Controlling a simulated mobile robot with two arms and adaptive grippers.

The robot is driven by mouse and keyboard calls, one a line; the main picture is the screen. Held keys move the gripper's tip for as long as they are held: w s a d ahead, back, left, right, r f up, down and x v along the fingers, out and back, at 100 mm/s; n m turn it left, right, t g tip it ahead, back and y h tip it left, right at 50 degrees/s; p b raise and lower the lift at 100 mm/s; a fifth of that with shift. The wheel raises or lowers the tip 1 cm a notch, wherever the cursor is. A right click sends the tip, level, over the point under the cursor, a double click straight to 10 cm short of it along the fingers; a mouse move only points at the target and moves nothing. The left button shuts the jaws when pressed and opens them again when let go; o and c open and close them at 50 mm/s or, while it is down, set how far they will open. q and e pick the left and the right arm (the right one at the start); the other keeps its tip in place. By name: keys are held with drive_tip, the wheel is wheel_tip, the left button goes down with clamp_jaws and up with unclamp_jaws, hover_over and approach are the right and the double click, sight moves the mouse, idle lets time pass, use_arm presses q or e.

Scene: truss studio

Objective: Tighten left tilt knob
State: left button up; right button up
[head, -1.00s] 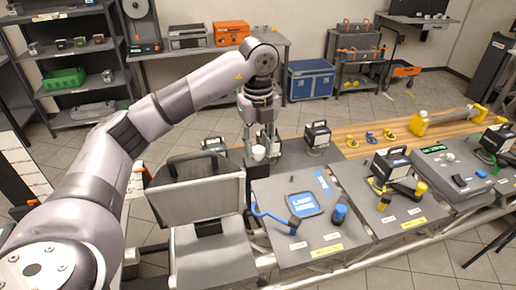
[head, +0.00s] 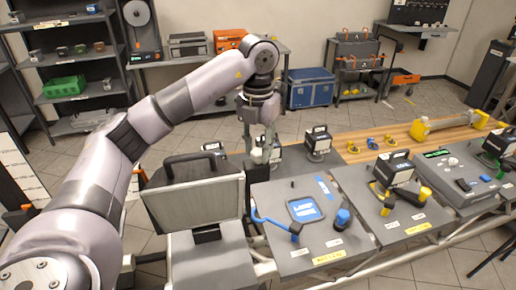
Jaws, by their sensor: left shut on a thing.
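My left gripper (head: 262,146) reaches down from my left arm, behind the open grey case lid. It is shut on a small pale piece (head: 257,156) at the back edge of the panel row. The fingers and the dark device (head: 274,153) behind them hide most of this piece, and I cannot tell whether it is the left tilt knob. A blue knob (head: 342,217) stands on the front panel, to the right of the gripper. A blue curved handle (head: 272,222) lies on the same panel. My right gripper is not in view.
The open grey case lid (head: 198,201) stands left of the gripper. Black boxed devices stand on the bench, one (head: 318,141) just right of the gripper. A yellow tool (head: 448,123) lies on the wooden top (head: 352,146). Shelves and a blue chest (head: 310,89) are behind, across open floor.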

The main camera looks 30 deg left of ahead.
sight(258, 151)
use_arm(q)
drive_tip(key=shift+m, duration=0.5)
drive_tip(key=o, duration=1.2)
drive_tip(key=shift+r, duration=0.1)
wheel_tip(258, 151, up, 12)
drive_tip(key=shift+f, duration=0.1)
